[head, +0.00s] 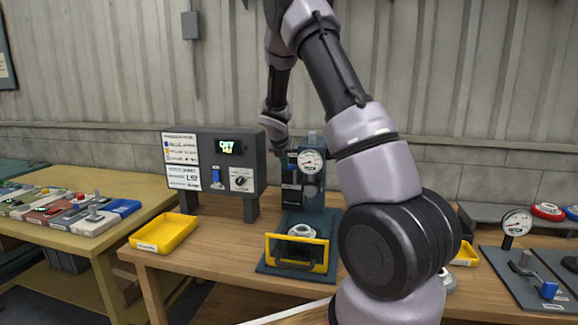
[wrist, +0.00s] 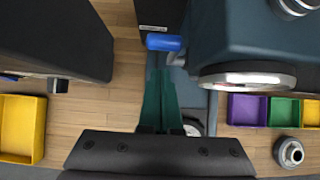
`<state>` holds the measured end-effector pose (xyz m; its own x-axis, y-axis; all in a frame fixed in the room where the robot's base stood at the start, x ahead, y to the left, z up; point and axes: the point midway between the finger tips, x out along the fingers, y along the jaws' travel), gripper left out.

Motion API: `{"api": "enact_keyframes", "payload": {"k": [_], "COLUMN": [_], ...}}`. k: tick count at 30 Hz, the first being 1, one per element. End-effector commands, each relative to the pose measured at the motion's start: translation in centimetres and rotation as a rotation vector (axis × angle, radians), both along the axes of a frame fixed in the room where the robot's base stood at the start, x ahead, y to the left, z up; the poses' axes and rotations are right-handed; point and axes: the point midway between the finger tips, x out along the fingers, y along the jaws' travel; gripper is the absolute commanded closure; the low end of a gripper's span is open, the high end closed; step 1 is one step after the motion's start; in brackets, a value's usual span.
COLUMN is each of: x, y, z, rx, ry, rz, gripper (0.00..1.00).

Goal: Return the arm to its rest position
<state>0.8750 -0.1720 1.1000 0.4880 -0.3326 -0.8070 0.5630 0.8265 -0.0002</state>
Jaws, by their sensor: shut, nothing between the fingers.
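My arm rises through the middle of the head view, leaves the top edge and comes down again behind the workbench fixtures. My gripper (head: 282,150) hangs between the dark control panel (head: 212,160) and the gauge press (head: 310,185), partly hidden. In the wrist view its dark green fingers (wrist: 160,75) are together with nothing between them. They point at the gap beside the press, near a blue-handled lever (wrist: 163,41). The arm is bent and extended over the bench.
A yellow tray (head: 163,232) stands left of the press, and a yellow-framed guard (head: 297,253) is at the press front. Purple (wrist: 247,109) and green (wrist: 283,111) bins show at right in the wrist view. A side table (head: 60,238) holds several small devices.

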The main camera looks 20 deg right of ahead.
Motion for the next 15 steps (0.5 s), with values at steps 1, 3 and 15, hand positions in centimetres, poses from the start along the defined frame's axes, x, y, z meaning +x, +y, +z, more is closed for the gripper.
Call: {"api": "enact_keyframes", "payload": {"k": [1,3,15], "x": [-0.3,-1.0,-3.5], "y": [0.5,0.8,2.5], "z": [1.2,2.8,8.6], "rx": [0.002,0.002,0.000], "ry": [-0.005,-0.006,-0.002], "rz": [0.000,0.000,0.000], "gripper": [1.00,1.00,1.00]}}
